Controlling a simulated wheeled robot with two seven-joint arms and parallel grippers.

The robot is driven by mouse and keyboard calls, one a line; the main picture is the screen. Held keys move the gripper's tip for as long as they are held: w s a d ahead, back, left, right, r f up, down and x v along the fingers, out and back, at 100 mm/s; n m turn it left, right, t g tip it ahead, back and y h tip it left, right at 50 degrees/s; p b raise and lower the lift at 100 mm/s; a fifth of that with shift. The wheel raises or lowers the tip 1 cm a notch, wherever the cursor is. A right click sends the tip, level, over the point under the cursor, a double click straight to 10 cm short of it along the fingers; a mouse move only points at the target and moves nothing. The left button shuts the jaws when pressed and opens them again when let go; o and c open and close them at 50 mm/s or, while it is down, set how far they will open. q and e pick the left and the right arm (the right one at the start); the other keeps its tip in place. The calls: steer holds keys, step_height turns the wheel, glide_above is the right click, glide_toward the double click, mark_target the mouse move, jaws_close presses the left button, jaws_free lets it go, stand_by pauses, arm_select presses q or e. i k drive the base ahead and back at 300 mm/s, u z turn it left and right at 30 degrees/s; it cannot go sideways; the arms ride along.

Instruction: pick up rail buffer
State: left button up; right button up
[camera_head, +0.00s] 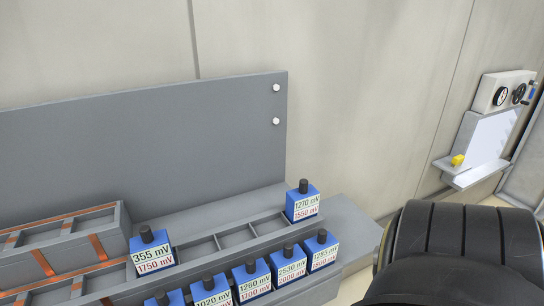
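Blue blocks with black knobs and white mV labels stand on a grey stepped rack. One labelled 1270 mV / 1550 mV (302,203) sits at the right end of the upper row. Another labelled 355 mV / 1750 mV (151,249) sits at that row's left, with empty slots between them. Several more stand in the front row, among them 1245 mV (322,252), 2530 mV (289,265) and 1260 mV (252,280). I cannot tell which thing is the rail buffer; no label names it. Neither of my grippers is in view.
A grey box with copper-coloured strips (65,245) stands at the left. A tall grey panel (150,145) rises behind the rack. At the far right, a wall shelf (470,173) holds a small yellow item (458,160) below a gauge box (502,92). My dark arm part fills the lower right.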

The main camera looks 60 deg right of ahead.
mark_target(287, 266)
steer(key=z, duration=0.05)
steer(key=i, duration=0.05)
steer(key=z, duration=1.3)
